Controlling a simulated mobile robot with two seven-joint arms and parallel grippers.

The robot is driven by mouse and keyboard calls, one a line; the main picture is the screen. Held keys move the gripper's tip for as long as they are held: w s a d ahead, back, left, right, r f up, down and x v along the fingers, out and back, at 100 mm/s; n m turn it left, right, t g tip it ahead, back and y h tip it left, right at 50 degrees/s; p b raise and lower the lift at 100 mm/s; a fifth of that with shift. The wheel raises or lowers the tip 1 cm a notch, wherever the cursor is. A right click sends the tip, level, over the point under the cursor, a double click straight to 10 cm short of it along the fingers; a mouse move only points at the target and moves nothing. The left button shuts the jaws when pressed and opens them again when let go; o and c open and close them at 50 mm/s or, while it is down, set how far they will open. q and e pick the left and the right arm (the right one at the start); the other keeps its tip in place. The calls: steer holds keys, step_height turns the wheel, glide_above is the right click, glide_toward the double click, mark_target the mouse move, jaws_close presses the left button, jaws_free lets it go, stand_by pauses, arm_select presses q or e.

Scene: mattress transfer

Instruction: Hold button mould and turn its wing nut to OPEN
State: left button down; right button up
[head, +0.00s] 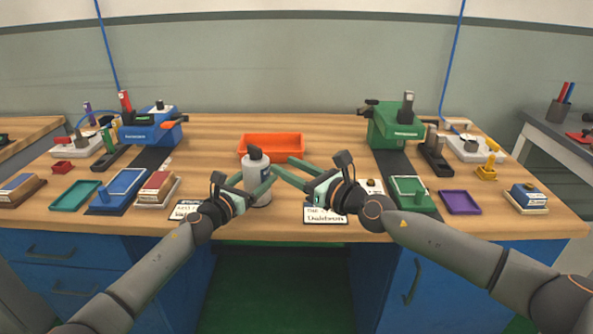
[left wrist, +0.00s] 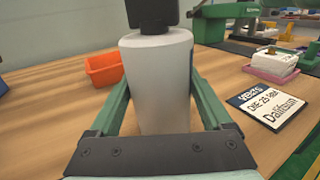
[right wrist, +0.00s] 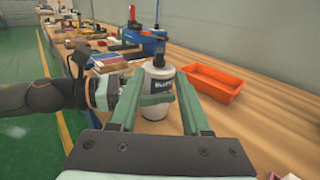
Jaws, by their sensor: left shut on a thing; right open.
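A white bottle with a black cap (head: 257,173) stands upright near the bench's front middle. It also shows in the left wrist view (left wrist: 163,85) and in the right wrist view, with a dark label (right wrist: 157,88). My left gripper (head: 249,182) is shut on the bottle, one finger on each side. My right gripper (head: 283,166) is open, its fingertips just right of the bottle; in the right wrist view the bottle shows between and beyond its fingers. I cannot make out which thing is the button mould, nor any wing nut or OPEN mark.
An orange tray (head: 272,141) lies behind the bottle. A blue machine (head: 150,131) stands left and a green machine (head: 394,128) right, with small trays and blocks around them. A lettered card (head: 325,215) lies near the front edge. The bench behind the orange tray is clear.

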steer(key=shift+v, duration=0.9)
